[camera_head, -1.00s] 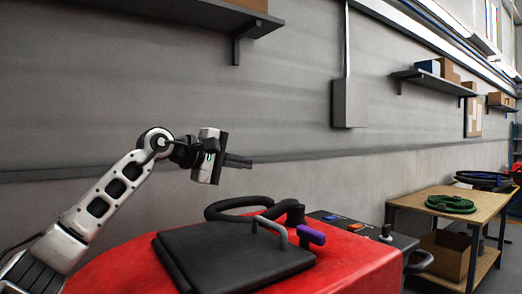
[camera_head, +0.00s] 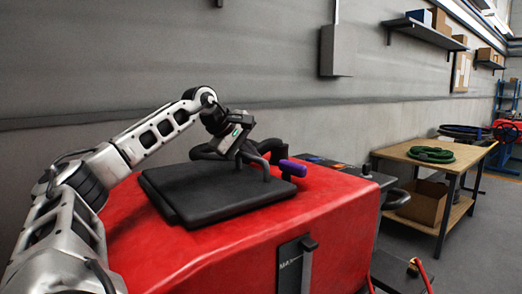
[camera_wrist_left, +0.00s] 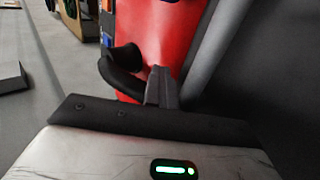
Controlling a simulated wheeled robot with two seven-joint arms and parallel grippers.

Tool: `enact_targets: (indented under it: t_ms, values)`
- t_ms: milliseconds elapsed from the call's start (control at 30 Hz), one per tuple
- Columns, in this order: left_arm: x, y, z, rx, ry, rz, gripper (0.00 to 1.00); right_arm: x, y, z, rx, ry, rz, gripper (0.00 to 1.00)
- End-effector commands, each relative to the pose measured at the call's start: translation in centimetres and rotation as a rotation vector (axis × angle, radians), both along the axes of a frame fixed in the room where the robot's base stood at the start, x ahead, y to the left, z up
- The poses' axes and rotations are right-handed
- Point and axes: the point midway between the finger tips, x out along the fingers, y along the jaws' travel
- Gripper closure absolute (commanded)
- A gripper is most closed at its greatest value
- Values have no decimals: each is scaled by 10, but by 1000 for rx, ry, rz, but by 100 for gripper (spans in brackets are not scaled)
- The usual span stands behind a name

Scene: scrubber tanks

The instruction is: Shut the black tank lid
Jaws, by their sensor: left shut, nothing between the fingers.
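The black tank lid (camera_head: 210,190) lies flat or nearly flat on top of the red scrubber body (camera_head: 150,258). Whether a thin gap remains under its edge I cannot tell. My left gripper (camera_head: 256,156) is just above the lid's far side, close to the handle; contact is unclear. In the left wrist view its fingers (camera_wrist_left: 162,88) are shut with nothing between them, over the red body. A dark surface at the right there seems to be the lid. My right gripper is not in view.
A black steering wheel (camera_wrist_left: 122,75) and a purple-tipped lever (camera_head: 293,167) stand close beside my left gripper. A wooden workbench (camera_head: 405,152) with a coiled green hose (camera_head: 430,154) is at the right. A grey wall runs behind the machine.

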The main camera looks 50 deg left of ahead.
Motion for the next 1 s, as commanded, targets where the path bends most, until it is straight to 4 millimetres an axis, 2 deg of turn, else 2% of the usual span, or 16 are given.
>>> enact_targets:
  t_ms: [33, 233, 667, 767, 867, 1000]
  values:
    - [-1, 0, -9, -1, 15, -1, 100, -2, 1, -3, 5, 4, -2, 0]
    - [-2, 1, -15, -5, 20, 0, 100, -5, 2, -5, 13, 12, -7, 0]
    - [-1, -1, -14, -8, 24, -4, 100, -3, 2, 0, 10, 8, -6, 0]
    - [-1, -1, -1, -7, 21, -3, 100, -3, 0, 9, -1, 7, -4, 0]
    - [-2, -1, 21, -4, 11, -1, 100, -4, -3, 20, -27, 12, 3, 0]
    - [-1, -1, 58, -2, -7, 1, 100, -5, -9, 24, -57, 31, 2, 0]
